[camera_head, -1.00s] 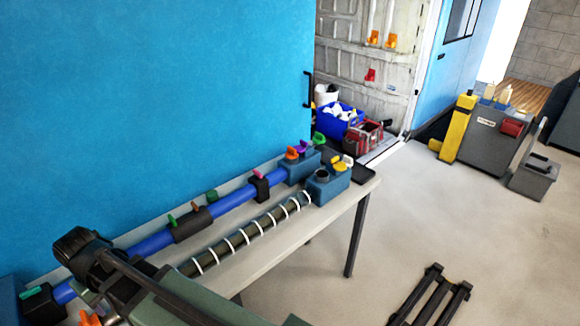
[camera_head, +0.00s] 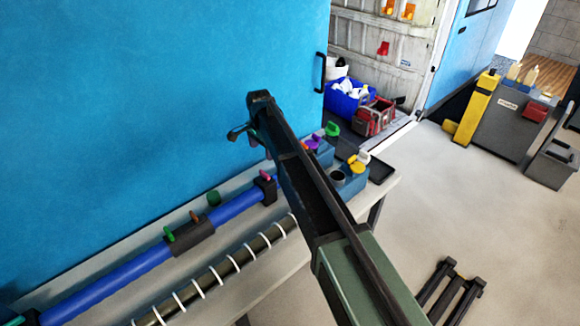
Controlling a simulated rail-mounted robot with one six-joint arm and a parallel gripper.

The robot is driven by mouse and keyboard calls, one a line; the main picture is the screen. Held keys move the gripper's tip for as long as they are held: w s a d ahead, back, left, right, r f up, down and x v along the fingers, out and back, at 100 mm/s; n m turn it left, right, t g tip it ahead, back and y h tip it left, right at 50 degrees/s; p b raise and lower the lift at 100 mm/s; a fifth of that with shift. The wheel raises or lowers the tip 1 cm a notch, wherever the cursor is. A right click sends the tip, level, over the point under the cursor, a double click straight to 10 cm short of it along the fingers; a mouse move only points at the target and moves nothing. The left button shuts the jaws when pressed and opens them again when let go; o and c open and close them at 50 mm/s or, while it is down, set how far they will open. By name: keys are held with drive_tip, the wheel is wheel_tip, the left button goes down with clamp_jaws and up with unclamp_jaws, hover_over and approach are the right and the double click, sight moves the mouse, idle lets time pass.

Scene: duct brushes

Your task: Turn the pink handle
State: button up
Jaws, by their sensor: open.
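The pink handle (camera_head: 265,175) sits upright on a black clamp (camera_head: 267,188) around the long blue tube (camera_head: 235,209) on the bench. My gripper (camera_head: 243,135) is open and empty at the end of my raised arm. In the picture it is above and slightly left of the pink handle, apart from it. My arm passes just right of the handle and hides the stretch of tube beyond it.
Orange and purple (camera_head: 313,142), green (camera_head: 332,129) and yellow (camera_head: 357,163) handles stand at the bench's far end. Green and brown handles rise from a nearer black clamp (camera_head: 189,238). A white-ringed hose (camera_head: 229,266) runs alongside. The blue wall (camera_head: 150,100) borders the bench.

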sight(264, 173)
wheel_tip(264, 173, down, 11)
drive_tip(key=b, duration=1.1)
drive_tip(key=shift+a+f, duration=0.1)
drive_tip(key=c, duration=0.9)
